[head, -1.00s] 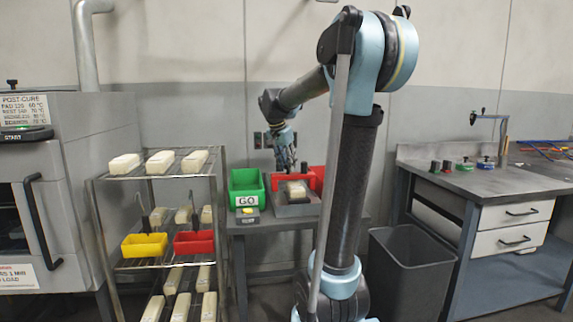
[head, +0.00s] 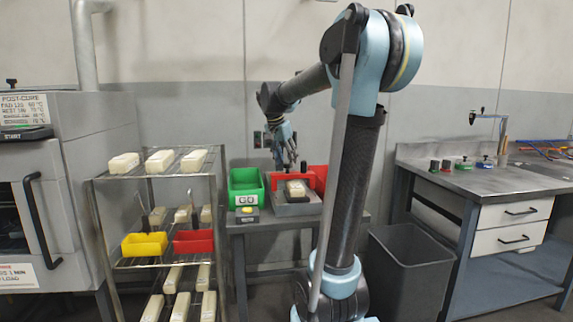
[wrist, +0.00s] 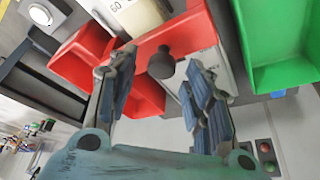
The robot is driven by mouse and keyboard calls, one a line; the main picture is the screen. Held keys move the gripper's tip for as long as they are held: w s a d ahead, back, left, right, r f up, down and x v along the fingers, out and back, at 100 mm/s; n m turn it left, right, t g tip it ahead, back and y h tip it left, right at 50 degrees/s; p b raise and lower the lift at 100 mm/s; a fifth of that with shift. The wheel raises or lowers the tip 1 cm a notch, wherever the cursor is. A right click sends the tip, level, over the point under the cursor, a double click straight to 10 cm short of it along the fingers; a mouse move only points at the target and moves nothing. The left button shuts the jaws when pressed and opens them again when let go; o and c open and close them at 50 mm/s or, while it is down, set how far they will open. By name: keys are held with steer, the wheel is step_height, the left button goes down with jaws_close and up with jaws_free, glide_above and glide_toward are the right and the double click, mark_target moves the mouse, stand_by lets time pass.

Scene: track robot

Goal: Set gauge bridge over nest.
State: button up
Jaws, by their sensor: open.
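The red gauge bridge (wrist: 190,35) with its black ball knob (wrist: 161,63) shows in the wrist view, close to my gripper. It appears to stand across a cream block (wrist: 130,14) on the nest; the contact underneath is hidden. In the head view the bridge (head: 311,178) and block (head: 295,188) are small, over the grey nest base (head: 298,209) on the middle table. My gripper (wrist: 158,92) is open and empty, its fingers apart on either side of the knob's line and clear of it. It also shows just above the bridge in the head view (head: 288,165).
A wire rack (head: 155,177) with cream blocks and small yellow and red trays stands left. A grey waste bin (head: 410,262) and workbench (head: 470,178) are right.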

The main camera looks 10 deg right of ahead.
steer(key=v, duration=1)
steer(key=s+d+f+n+y, duration=0.1)
steer(key=s+f+n, duration=0.3)
steer(key=s+f, duration=1.1)
steer(key=s+d+f+n+g+y, duration=0.1)
steer(key=s+f+n, duration=0.4)
steer(key=s+f, duration=1.1)
step_height(320, 180, down, 3)
steer(key=shift+d+y, duration=0.6)
steer(key=shift+d, duration=0.4)
steer(key=shift+w+f, duration=0.2)
steer(key=shift+w, duration=0.2)
